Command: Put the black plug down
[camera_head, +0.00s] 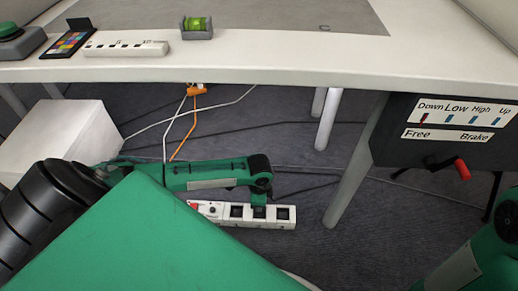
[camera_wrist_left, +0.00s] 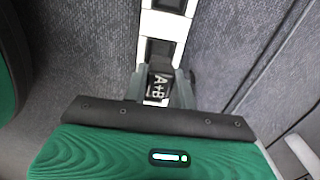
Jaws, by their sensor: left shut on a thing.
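The black plug (camera_wrist_left: 158,86), marked "A+B" in white, is between the fingers of my left gripper (camera_wrist_left: 165,88) in the left wrist view. My left gripper is shut on it. The plug is over or against the white power strip (camera_wrist_left: 183,50), and I cannot tell whether it sits in a socket. In the head view the power strip (camera_head: 282,224) lies on the floor, with a red switch at its left end and several dark sockets. My left gripper (camera_head: 258,212) points down at it there, and the plug is not clear. My right gripper is out of frame.
A white table (camera_head: 260,62) stands above the floor, with its legs right of the strip. A white box (camera_head: 65,135) is at left. Orange and white cables (camera_head: 185,125) hang behind my arm. A black control panel (camera_head: 445,130) with a red handle is at right.

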